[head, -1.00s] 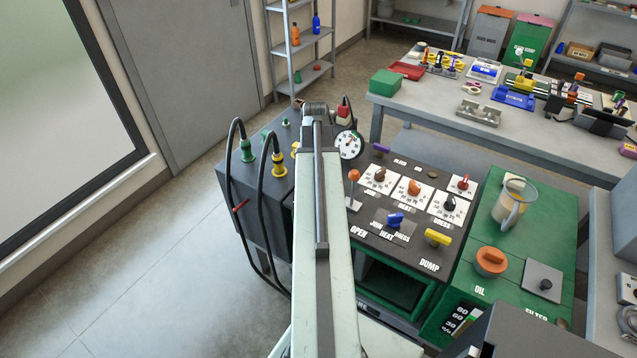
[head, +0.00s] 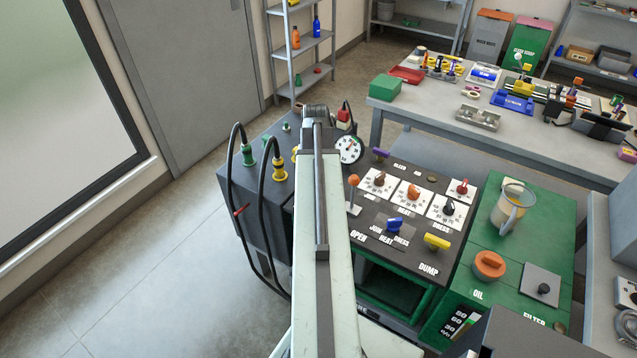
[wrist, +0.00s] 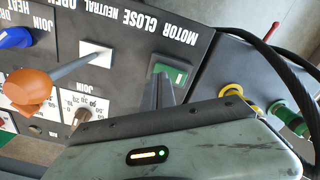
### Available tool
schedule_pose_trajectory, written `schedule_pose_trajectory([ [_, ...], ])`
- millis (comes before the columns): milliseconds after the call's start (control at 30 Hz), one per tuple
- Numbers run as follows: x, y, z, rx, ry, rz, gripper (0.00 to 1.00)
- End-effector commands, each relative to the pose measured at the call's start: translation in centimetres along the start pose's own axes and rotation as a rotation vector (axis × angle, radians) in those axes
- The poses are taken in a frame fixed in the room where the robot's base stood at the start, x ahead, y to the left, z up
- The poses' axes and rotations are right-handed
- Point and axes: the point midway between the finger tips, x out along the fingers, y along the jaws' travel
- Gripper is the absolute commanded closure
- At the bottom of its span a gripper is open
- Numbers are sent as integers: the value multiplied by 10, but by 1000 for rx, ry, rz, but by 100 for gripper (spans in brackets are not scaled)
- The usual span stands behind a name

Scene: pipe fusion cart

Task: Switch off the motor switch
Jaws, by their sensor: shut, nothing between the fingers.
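The motor switch (wrist: 179,75) is a small green rocker in a dark frame, beside the word MOTOR on the dark control panel, in the wrist view. My gripper (wrist: 158,88) is shut and empty, with its dark fingertips right beside the switch's edge and partly over its frame. I cannot tell whether they touch it, nor which way the rocker is set. In the head view my own arm hides the switch and the fingertips.
An orange-knobbed lever (wrist: 32,90) stands close by on the panel; it also shows in the head view (head: 353,184). Black cables (head: 268,205) loop from yellow and green connectors on the panel's left. A dial gauge (head: 349,149) stands behind. Floor is clear to the left.

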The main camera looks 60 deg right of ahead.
Motion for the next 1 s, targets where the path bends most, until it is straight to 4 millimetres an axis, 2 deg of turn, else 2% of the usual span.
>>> schedule_pose_trajectory([
  [33,-10,0,0,0,0,0,100],
  [467,-49,0,0,0,0,0,100],
  [1000,-48,-3,0,-5,0,0,100],
])
